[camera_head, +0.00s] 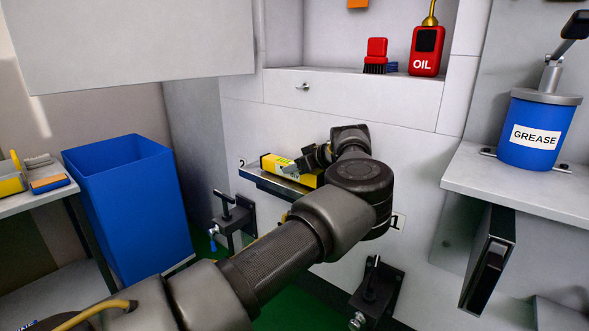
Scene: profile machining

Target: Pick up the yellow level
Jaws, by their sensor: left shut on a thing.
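The yellow level (271,162) lies along a narrow dark ledge (262,182) on the front of the grey machine. Its left end shows; my left wrist hides much of the rest. My left gripper (298,166) reaches it from the right and is shut on it near its middle. The level looks level with the ledge; I cannot tell whether it is touching or slightly above. My right gripper is out of view.
A blue bin (135,205) stands at the left beside a side table (35,200). Clamps (235,215) stick out below the ledge. A red oil can (427,50) and red brush (376,52) sit in the recess above. A blue grease pot (535,145) stands on the right shelf.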

